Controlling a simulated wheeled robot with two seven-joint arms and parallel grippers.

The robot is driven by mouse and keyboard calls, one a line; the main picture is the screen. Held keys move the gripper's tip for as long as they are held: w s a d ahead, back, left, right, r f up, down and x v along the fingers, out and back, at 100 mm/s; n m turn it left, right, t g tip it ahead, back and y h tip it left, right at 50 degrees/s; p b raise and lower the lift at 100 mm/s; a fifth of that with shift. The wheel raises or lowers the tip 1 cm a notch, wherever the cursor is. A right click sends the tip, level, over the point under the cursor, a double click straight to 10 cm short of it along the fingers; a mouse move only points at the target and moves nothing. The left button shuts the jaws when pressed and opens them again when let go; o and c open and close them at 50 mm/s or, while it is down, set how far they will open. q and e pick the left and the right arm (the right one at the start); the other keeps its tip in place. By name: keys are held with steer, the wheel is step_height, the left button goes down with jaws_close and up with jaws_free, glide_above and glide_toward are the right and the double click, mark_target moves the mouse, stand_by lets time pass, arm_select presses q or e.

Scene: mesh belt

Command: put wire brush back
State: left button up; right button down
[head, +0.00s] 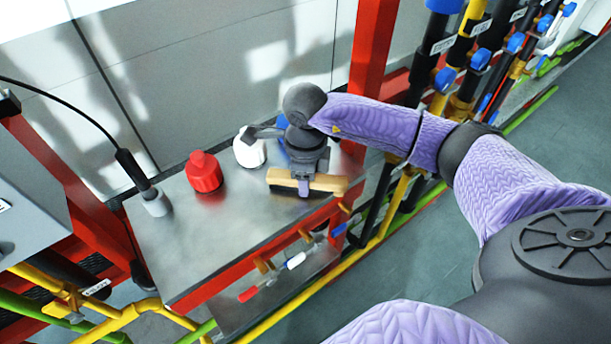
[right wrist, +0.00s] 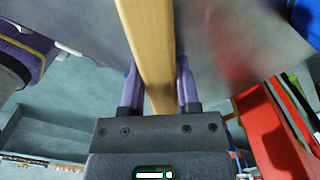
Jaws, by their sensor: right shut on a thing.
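The wire brush is a long wooden block (head: 330,183) with dark bristles just visible along its underside in the head view. My right gripper (head: 304,188) is shut across the middle of the brush from above. The brush is at the right end of the metal shelf top (head: 225,232), near its red front edge; I cannot tell whether it touches the surface. In the right wrist view, the pale wooden block (right wrist: 150,45) runs between the two purple fingers of the gripper (right wrist: 158,85). My left gripper is not in view.
A red bottle (head: 204,172) and a white bottle (head: 249,149) stand on the shelf, left of the brush. A blue item (head: 282,150) is partly hidden behind my gripper. A grey cabled cylinder (head: 155,202) is at the left. A red post (head: 372,55) rises behind. The shelf's front middle is clear.

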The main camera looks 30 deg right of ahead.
steer(key=shift+f, duration=0.15)
steer(key=shift+c, duration=1.6)
jaws_free()
steer(key=shift+r, duration=0.2)
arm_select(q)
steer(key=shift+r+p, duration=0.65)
arm_select(e)
step_height(320, 180, up, 12)
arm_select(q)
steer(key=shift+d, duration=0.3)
